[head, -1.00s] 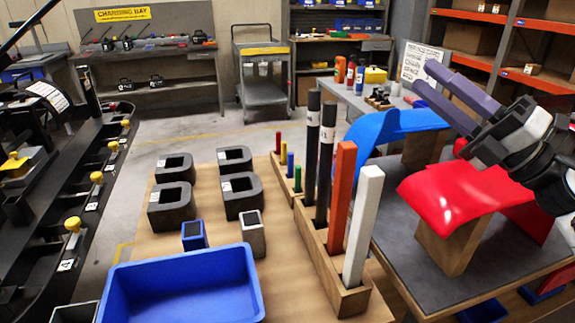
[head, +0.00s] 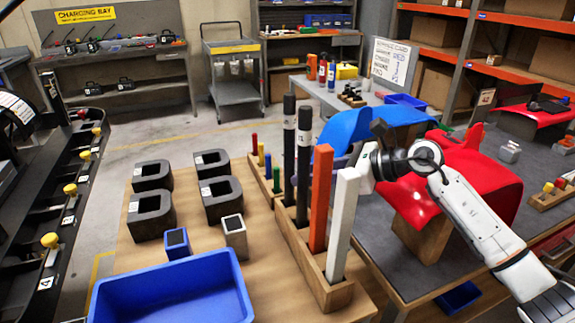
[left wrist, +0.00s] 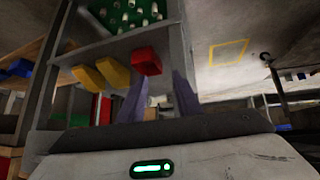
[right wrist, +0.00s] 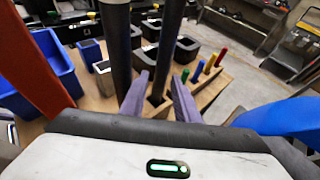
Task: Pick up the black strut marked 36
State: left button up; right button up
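Two tall black struts stand upright in the wooden rack (head: 328,292), one at the left (head: 289,150) and one just right of it (head: 304,165). Each has a pale label band; I cannot read the numbers, so I cannot tell which is 36. My right gripper (right wrist: 161,85) is open, its purple fingers pointing at the struts. In the right wrist view one black strut (right wrist: 168,45) shows between the fingertips, and the other (right wrist: 119,50) stands left of them. My left gripper (left wrist: 158,90) is open and empty, outside the head view.
An orange strut (head: 320,200) and a white strut (head: 342,225) stand in the rack's near end. A small peg rack (head: 265,178) is behind. A blue bin (head: 172,290) and black blocks (head: 153,215) are left. Red (head: 440,190) and blue (head: 360,128) panels stand right.

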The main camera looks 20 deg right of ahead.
aim_at(289, 173)
jog(key=shift+w+a, duration=0.35)
jog(key=p+x, duration=0.1)
jog(key=x, duration=0.3)
jog(key=shift+w, duration=0.2)
jog(key=shift+c, duration=0.2)
grip_shut()
